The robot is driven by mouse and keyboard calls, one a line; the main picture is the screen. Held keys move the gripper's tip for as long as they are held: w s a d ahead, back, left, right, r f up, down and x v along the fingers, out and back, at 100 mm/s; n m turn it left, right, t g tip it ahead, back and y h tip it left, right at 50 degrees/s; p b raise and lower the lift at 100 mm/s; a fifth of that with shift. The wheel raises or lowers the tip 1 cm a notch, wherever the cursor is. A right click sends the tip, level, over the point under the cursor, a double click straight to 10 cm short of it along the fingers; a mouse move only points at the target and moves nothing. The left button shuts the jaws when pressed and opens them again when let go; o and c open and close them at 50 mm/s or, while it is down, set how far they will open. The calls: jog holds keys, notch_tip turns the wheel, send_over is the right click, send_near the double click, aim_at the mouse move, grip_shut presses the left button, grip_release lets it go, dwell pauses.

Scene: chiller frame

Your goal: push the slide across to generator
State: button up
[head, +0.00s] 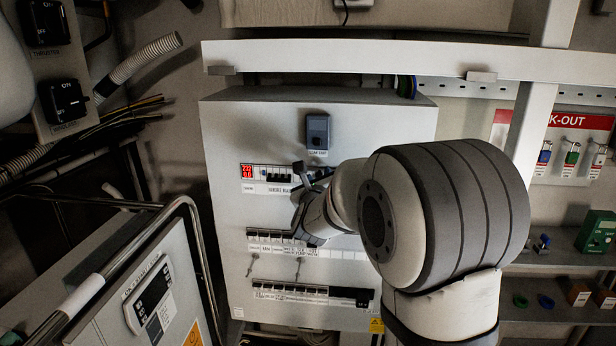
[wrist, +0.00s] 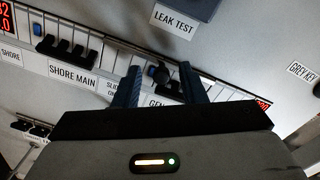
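A grey panel carries a row of breakers with a "SHORE MAIN" label (wrist: 73,76) on the left and a partly hidden "GEN" label (wrist: 158,102) on the right. Between them is a label that starts "SLI", cut off by a finger. My gripper (wrist: 160,80) is open, with one blue-grey finger on each side of the knob. I cannot tell whether either finger touches it. In the head view my gripper (head: 305,178) is at the panel's top row; the slide is hidden there.
A "LEAK TEST" label (wrist: 173,21) and a dark box sit above the row. Red displays (head: 247,171) stand at the row's left end. Lower breaker rows (head: 300,290) and small hanging keys lie below. A white rail (head: 400,58) crosses above the panel.

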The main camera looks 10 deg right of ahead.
jog(key=shift+c, duration=0.6)
grip_shut()
